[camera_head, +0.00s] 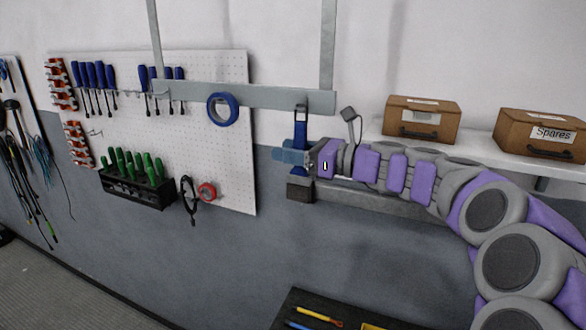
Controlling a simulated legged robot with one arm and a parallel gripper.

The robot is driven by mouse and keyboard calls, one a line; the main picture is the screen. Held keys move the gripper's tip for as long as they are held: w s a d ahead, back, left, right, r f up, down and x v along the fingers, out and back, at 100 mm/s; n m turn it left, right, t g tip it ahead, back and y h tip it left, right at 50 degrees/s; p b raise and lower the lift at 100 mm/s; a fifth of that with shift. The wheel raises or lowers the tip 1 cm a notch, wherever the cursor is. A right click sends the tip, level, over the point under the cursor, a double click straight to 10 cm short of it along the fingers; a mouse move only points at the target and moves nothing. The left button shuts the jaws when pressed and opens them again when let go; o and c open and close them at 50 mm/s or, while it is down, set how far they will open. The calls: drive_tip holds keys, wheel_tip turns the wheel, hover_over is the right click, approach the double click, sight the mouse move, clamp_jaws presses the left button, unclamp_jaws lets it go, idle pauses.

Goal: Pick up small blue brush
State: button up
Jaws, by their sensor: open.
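The small blue brush (300,128) hangs upright on the wall below the right end of a grey rail. Its blue handle shows above my gripper, and a dark block, seemingly its head, shows below. My gripper (284,154) is open and reaches in from the right at the height of the lower handle. It covers the middle of the brush. I cannot tell whether the fingers are around the handle or only in front of it, nor whether they touch it.
A grey rail (240,97) crosses above the brush, with a blue tape roll (222,109) on it. A pegboard (225,160) with screwdrivers is to the left. A shelf (470,144) with two brown boxes is to the right. A dark surface (292,312) with tools stands below.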

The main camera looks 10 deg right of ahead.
drive_tip(key=shift+w+d, duration=0.55)
drive_tip(key=shift+s+d, duration=0.1)
drive_tip(key=shift+d, duration=0.4)
drive_tip(key=shift+c, duration=1.4)
drive_tip(key=shift+a, duration=1.25)
clamp_jaws()
